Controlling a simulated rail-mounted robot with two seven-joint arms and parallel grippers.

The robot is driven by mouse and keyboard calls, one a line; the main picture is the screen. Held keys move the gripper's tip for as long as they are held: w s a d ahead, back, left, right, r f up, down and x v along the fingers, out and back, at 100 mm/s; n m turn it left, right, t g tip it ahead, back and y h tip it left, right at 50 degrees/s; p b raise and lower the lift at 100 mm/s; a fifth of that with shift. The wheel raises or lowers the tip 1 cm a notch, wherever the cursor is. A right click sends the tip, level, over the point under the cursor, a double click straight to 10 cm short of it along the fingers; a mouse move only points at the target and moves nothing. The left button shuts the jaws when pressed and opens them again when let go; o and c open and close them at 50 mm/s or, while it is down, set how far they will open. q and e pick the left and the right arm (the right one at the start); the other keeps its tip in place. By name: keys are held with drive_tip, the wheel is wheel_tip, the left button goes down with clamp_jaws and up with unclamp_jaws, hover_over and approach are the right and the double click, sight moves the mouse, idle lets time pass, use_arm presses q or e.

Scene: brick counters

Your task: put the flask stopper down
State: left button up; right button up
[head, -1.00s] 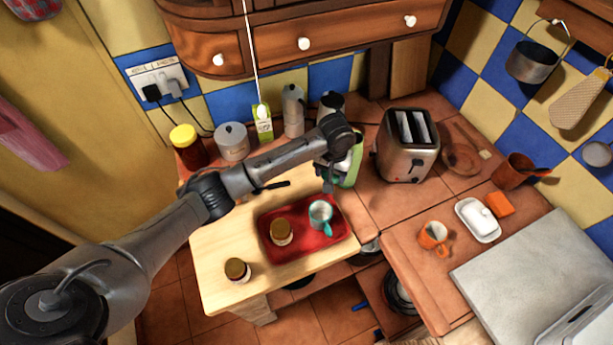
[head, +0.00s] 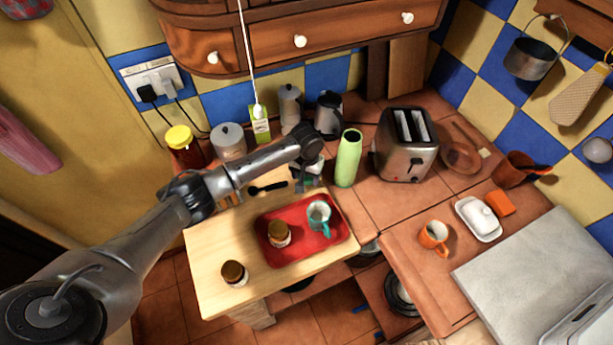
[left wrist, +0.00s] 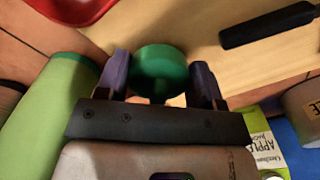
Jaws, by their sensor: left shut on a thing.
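My left gripper (head: 306,182) hovers over the back right part of the wooden board, left of the green flask (head: 348,158). In the left wrist view its two fingers (left wrist: 160,82) are shut on the round green flask stopper (left wrist: 160,68), with the wooden board beneath. The flask stands upright on the tiled counter with its top uncovered; its green side also shows at the left of the left wrist view (left wrist: 42,125). In the head view the stopper is hard to make out at the gripper. My right gripper is not in view.
A red tray (head: 275,250) on the wooden board (head: 215,245) holds a jar (head: 279,235) and a teal-handled mug (head: 318,214). A black-handled utensil (head: 268,187) lies behind it. Another jar (head: 234,273) stands front left. A toaster (head: 406,145) stands right of the flask.

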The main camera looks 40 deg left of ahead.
use_arm(q)
drive_tip(key=shift+f, duration=0.3)
drive_tip(key=o, duration=0.9)
wheel_tip(320, 180, up, 11)
drive_tip(key=shift+w+f+p, duration=0.1)
drive_tip(key=shift+p, duration=0.75)
drive_tip(key=shift+r, duration=0.75)
